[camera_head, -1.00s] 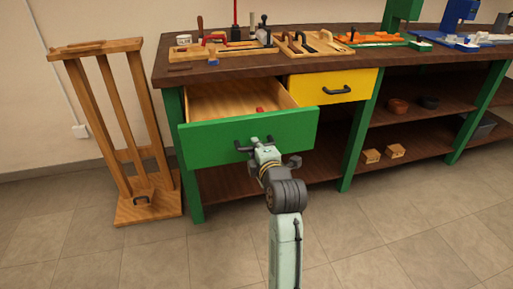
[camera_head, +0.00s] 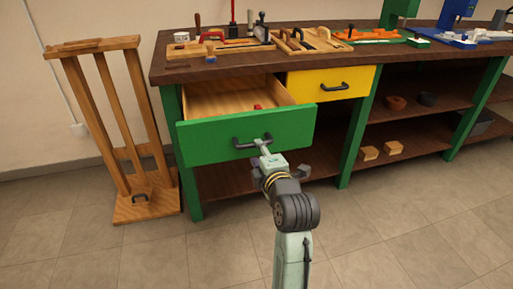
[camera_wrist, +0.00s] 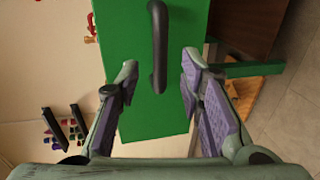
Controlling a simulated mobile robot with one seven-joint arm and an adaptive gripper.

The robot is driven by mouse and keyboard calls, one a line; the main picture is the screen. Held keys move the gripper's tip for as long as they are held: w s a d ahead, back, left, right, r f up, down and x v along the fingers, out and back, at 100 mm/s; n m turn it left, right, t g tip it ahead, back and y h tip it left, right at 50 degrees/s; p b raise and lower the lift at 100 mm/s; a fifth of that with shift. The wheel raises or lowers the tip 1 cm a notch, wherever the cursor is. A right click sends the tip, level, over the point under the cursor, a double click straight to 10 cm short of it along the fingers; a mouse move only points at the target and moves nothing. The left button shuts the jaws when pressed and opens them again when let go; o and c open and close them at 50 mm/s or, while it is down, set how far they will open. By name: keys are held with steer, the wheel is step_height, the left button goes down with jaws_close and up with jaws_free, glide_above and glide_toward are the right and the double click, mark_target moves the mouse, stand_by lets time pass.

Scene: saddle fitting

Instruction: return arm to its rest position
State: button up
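My gripper (camera_head: 264,148) is in front of the open green drawer (camera_head: 215,142), close to its dark handle (camera_head: 248,144). My arm reaches forward from the bottom of the head view, stretched out low over the floor.
The green drawer stands pulled out, with a small red thing (camera_head: 258,107) inside. A yellow drawer (camera_head: 331,84) beside it is shut. The workbench (camera_head: 230,66) carries tools. A wooden stand (camera_head: 128,150) is at left. The floor (camera_head: 400,240) in front is clear.

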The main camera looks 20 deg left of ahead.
steer(key=shift+s+d+r, duration=0.15)
steer(key=shift+s+d, duration=0.25)
steer(key=shift+s, duration=0.2)
